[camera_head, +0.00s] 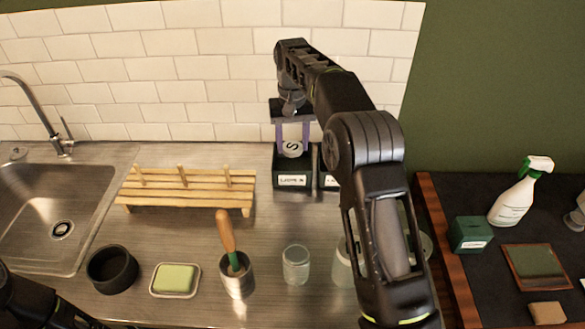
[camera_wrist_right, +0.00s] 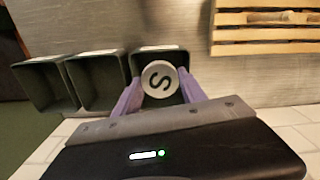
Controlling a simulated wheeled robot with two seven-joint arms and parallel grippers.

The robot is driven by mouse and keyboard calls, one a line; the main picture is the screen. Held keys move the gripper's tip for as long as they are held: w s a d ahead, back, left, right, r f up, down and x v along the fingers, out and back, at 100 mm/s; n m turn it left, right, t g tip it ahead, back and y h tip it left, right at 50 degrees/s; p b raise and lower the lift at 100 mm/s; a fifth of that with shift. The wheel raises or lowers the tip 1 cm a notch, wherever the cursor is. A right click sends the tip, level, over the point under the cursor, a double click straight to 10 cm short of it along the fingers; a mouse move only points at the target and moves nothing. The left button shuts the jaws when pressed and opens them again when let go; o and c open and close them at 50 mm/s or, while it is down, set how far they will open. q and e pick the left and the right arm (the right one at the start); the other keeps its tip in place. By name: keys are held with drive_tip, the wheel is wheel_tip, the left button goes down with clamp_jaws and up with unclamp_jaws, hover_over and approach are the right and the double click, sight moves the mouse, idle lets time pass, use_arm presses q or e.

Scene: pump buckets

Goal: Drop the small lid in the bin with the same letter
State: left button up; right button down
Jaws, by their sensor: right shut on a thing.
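A small round pale lid (camera_head: 292,148) with a dark letter S is gripped between the purple fingers of my right gripper (camera_head: 292,138). In the wrist view the lid (camera_wrist_right: 159,79) faces the camera, in front of the mouth of a dark green bin (camera_wrist_right: 150,55). In the head view this bin (camera_head: 292,172) stands under the lid, with a white label too small to read surely. A second bin (camera_head: 328,181) beside it is partly hidden by my right arm. The wrist view shows that second bin (camera_wrist_right: 95,82) and a third bin (camera_wrist_right: 45,86). My left gripper is not clearly in view.
A wooden rack (camera_head: 187,191) stands left of the bins. A sink (camera_head: 55,210) lies at far left. A black bowl (camera_head: 112,269), soap dish (camera_head: 175,279), metal cup with a brush (camera_head: 237,274) and glass jar (camera_head: 296,264) stand in front.

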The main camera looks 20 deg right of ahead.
sight(292, 146)
drive_tip(key=shift+f+b, duration=0.4)
drive_tip(key=shift+f, duration=0.4)
wheel_tip(292, 146, down, 2)
drive_tip(key=shift+f, duration=0.2)
drive_tip(key=shift+w+f, duration=0.1)
drive_tip(key=shift+f, duration=0.5)
wheel_tip(292, 146, down, 3)
drive_tip(key=shift+f+p, duration=0.2)
drive_tip(key=shift+p, duration=0.6)
drive_tip(key=shift+f, duration=0.15)
drive_tip(key=shift+f, duration=0.1)
